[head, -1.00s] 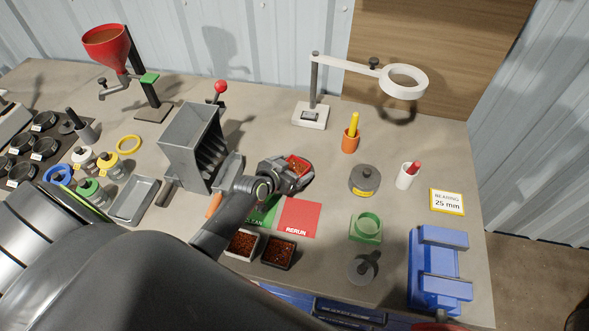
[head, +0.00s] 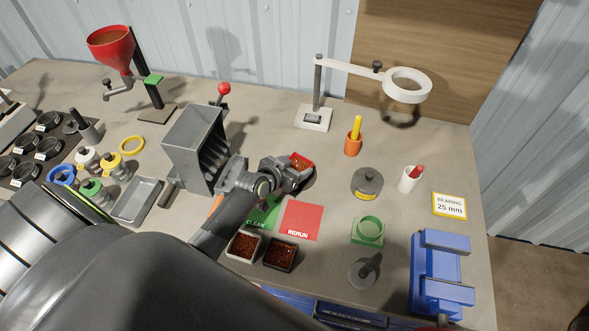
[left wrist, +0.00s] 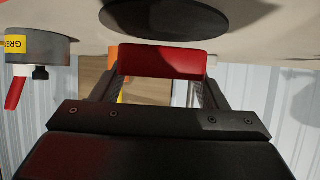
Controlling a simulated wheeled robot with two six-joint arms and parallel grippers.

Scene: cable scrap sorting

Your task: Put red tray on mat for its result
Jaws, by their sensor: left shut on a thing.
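My left gripper (head: 293,173) is shut on the red tray (head: 301,160), which holds some reddish-brown material. The tray appears just above a dark round pad (head: 309,181), behind the mats. In the left wrist view the red tray (left wrist: 162,62) sits between the fingers, with a dark disc (left wrist: 163,20) beyond it. The red RERUN mat (head: 301,218) lies bare in front of the gripper. The green CLEAN mat (head: 265,212) lies to its left, partly hidden by my left arm. My right gripper is not in view.
A white-rimmed tray (head: 230,246) and a dark tray (head: 267,262) of reddish granules stand in front of the mats. A grey chute box (head: 190,145) stands left. A grey weight (head: 367,182), green ring block (head: 367,230) and blue vise (head: 440,270) stand right.

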